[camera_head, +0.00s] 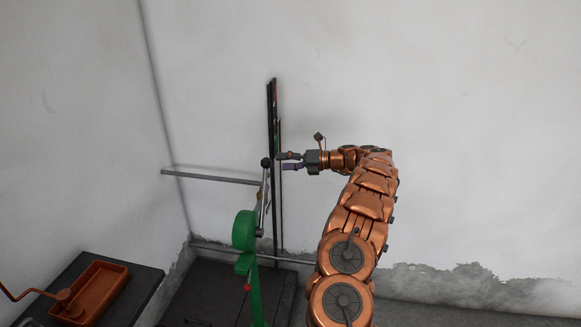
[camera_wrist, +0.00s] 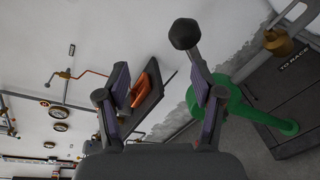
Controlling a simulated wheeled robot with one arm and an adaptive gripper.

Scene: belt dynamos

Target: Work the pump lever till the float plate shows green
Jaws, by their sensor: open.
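The green pump (camera_head: 244,232) stands on a dark base, and its grey lever (camera_head: 262,205) rises nearly upright to a black knob (camera_head: 266,162). In the wrist view the knob (camera_wrist: 185,33) is beyond the fingertips, and the lever's rod runs down by the right finger; I cannot tell whether they touch. My gripper (camera_head: 288,163) is open, just right of the knob in the head view; both fingers (camera_wrist: 163,85) show apart in the wrist view. A tall, narrow dark gauge (camera_head: 272,105) behind the lever has small red and green patches. I cannot make out the float plate.
A horizontal grey bar (camera_head: 212,177) stands left of the lever. An orange tray (camera_head: 103,290) with a crank sits on a dark block at lower left. A brass-coloured part (camera_wrist: 278,42) shows at the wrist view's right. Bare wall lies right of my arm.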

